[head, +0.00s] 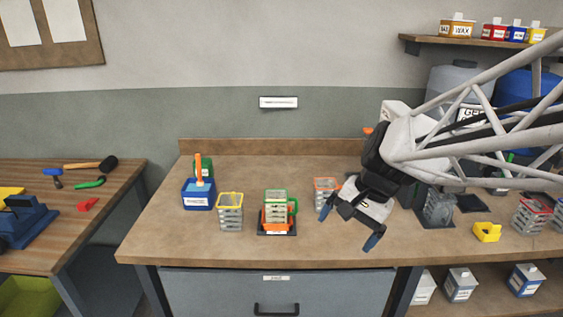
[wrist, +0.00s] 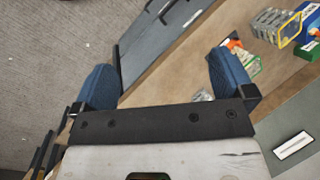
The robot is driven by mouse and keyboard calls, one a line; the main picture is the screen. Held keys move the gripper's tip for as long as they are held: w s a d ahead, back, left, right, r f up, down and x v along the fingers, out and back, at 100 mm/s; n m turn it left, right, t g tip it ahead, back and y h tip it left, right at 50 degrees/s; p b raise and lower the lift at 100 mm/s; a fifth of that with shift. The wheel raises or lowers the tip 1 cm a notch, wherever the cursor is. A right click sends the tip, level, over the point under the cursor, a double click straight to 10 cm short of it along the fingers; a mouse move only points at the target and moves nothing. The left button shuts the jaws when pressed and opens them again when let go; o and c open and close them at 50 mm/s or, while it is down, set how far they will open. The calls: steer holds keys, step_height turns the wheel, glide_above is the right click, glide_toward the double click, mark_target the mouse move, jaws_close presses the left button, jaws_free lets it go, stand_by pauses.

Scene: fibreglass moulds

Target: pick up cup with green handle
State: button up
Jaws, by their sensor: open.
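The cup with green handle (head: 276,197) is a clear cup with a green rim, its handle on the right. It stands upright at or on an orange piece (head: 277,227) on a dark mat, left of centre on the workbench. My gripper (head: 349,227) is open and empty, to the right of this cup and apart from it, tilted with its fingers downward. A partly hidden green-trimmed item (wrist: 250,68) shows beside the right finger.
A yellow-rimmed cup (head: 230,212) stands left of the green one, and a red-rimmed cup (head: 325,188) stands close by my gripper. A blue tub (head: 198,195) is farther left. A yellow piece (head: 487,232) lies right. The bench front left is clear.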

steer(key=w+a+f+m+g+y, duration=0.1)
steer(key=w+a+f+m+y, duration=0.15)
steer(key=w, duration=0.45)
steer(key=w+a+f+m+y, duration=0.1)
steer(key=w+m+y, duration=0.15)
steer(key=w, duration=0.55)
steer(key=m+t+y, duration=0.1)
steer(key=m+y, duration=0.3)
steer(key=m, duration=0.3)
glide_toward(284, 193)
steer(key=s+a, duration=0.2)
steer(key=s, duration=0.1)
steer(key=shift+s+r, duration=0.1)
steer(key=shift+r, duration=0.3)
steer(key=shift+x, duration=1.3)
steer(key=shift+a, duration=0.1)
steer(key=shift+x, duration=2.5)
steer(key=shift+s+r, duration=0.1)
steer(key=shift+r, duration=0.05)
steer(key=c, duration=1.5)
